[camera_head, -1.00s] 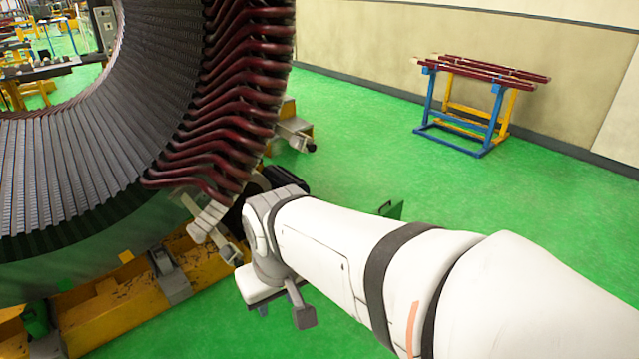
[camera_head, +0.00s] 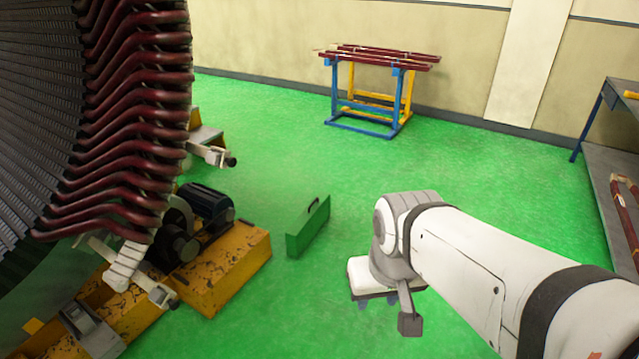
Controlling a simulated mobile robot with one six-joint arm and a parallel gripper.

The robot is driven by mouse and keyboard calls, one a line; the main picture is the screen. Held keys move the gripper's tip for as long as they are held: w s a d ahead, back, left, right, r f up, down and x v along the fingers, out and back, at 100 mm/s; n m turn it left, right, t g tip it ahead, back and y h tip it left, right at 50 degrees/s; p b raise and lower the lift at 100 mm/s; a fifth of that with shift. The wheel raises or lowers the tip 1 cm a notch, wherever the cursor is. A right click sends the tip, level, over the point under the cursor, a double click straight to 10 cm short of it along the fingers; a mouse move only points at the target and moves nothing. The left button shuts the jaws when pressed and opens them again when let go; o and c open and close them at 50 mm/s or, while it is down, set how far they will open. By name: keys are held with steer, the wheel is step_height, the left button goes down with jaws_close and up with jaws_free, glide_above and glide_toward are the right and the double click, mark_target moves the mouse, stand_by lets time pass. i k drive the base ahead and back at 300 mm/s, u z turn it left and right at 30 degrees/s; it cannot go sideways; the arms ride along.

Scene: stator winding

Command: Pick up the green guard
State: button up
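The green guard (camera_head: 308,228) stands on the green floor left of my arm. It looks like an upright green plate or narrow box with a dark handle on its upper side. My gripper (camera_head: 378,302) is at the end of my white arm, to the right of the guard in the picture and apart from it. Its fingers are mostly hidden under the white gripper body, so I cannot see whether they are open or shut. I see nothing held in it.
The large stator with dark red coils (camera_head: 130,130) fills the left side. A yellow base (camera_head: 225,270) with a dark motor (camera_head: 205,208) stands just left of the guard. A blue and yellow stand (camera_head: 362,130) is at the back. A grey rack (camera_head: 610,170) stands at right. Green floor between is clear.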

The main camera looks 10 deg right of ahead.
mark_target(301, 234)
steer(key=z, duration=0.15)
steer(key=i, duration=3.6)
steer(key=u, duration=0.35)
